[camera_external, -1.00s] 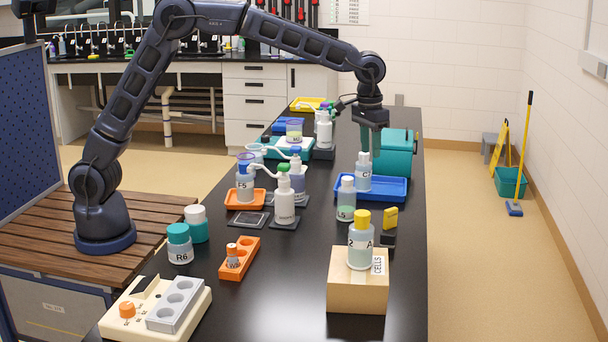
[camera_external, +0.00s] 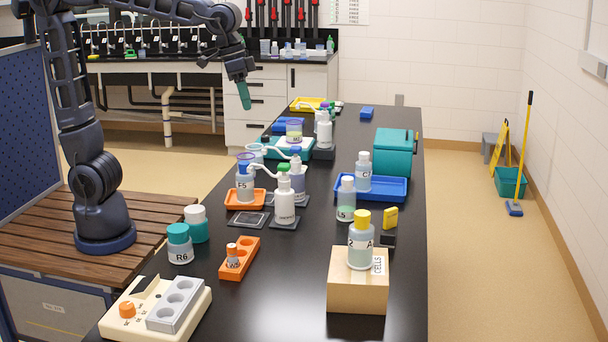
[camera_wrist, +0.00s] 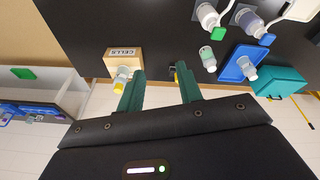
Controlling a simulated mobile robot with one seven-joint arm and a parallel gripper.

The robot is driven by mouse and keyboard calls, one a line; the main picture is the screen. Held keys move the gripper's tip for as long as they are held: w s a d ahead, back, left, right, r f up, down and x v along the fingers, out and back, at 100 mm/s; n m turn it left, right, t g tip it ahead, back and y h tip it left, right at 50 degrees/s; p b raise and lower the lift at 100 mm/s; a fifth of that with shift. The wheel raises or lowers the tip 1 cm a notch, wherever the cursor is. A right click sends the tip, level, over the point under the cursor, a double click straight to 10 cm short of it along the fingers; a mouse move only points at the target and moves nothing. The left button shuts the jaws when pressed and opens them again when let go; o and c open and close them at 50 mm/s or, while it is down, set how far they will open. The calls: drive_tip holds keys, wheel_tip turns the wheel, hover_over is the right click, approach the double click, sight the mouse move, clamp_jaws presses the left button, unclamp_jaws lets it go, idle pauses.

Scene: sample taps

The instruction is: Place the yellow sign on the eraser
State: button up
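A small yellow sign (camera_external: 391,218) stands upright on the black bench, right of the middle. A small dark block (camera_external: 388,238), possibly the eraser, is directly in front of it; I cannot tell whether they touch. In the wrist view a bit of yellow, likely the sign (camera_wrist: 172,76), shows beside the right finger, which partly hides it. My gripper (camera_external: 245,103) is raised beyond the bench's left edge, far from both. In the wrist view my gripper (camera_wrist: 160,70) has its teal fingers apart with nothing held between them.
A wooden CELLS box (camera_external: 345,295) with a yellow-capped bottle (camera_external: 361,245) stands in front of the sign. A blue tray (camera_external: 395,190) and teal box (camera_external: 393,152) lie behind. A blue block (camera_external: 367,112) is at the far end.

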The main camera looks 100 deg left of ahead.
drive_tip(key=s+d+f+m, duration=0.1)
drive_tip(key=s+f, duration=0.2)
drive_tip(key=s, duration=0.8)
drive_tip(key=s+d+f+m+t, duration=0.1)
drive_tip(key=s+f, duration=0.3)
drive_tip(key=s, duration=0.8)
drive_tip(key=shift+d+m+t, duration=0.3)
drive_tip(key=shift+d+m, duration=0.4)
